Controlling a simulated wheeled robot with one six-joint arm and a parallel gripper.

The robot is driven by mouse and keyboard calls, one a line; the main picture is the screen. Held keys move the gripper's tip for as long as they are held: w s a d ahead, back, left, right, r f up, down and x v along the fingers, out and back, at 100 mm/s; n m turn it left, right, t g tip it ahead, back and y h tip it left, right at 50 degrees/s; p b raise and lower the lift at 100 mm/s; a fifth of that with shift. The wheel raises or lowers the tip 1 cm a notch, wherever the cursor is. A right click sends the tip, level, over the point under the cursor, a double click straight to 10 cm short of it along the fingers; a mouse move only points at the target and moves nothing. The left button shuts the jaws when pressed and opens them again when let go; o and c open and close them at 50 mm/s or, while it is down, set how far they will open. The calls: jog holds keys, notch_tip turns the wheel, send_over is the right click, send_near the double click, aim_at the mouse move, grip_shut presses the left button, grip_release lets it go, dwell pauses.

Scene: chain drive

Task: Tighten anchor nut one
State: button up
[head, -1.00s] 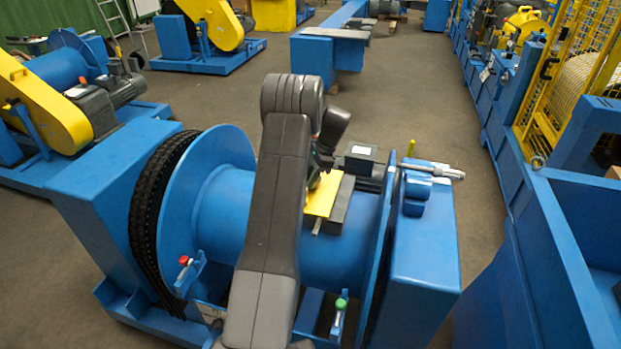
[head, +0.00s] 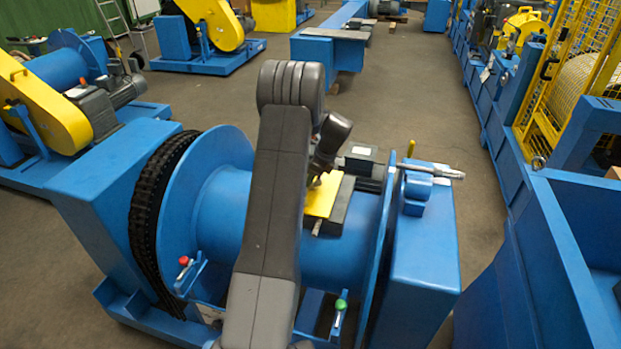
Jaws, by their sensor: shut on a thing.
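My arm reaches over a blue drum (head: 230,215). My gripper (head: 317,180) points down beside a yellow plate (head: 323,196). The plate lies on a dark block on top of the drum. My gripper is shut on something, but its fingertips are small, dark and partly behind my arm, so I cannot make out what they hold. I cannot pick out an anchor nut. A short metal rod end (head: 317,228) shows at the near edge of the block.
A dark chain (head: 150,215) runs around the drum's left side. A red-topped lever (head: 184,262) and a green-topped lever (head: 340,306) stand in front. A grey shaft (head: 445,172) sticks out at the right. A yellow mesh guard (head: 560,80) stands further right.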

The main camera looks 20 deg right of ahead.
jog(key=shift+w+d+r, duration=0.1)
jog(key=shift+r, duration=0.1)
jog(key=o, duration=0.6)
jog(key=shift+o, duration=0.3)
jog(key=shift+f, duration=0.1)
jog(key=b+v, duration=0.1)
jog(key=v, duration=1.3)
jog(key=shift+f, duration=0.2)
jog(key=p+x, duration=0.1)
jog(key=x, duration=1.2)
jog(key=shift+a+f, duration=0.25)
jog(key=shift+f, duration=0.1)
jog(key=shift+r, duration=0.1)
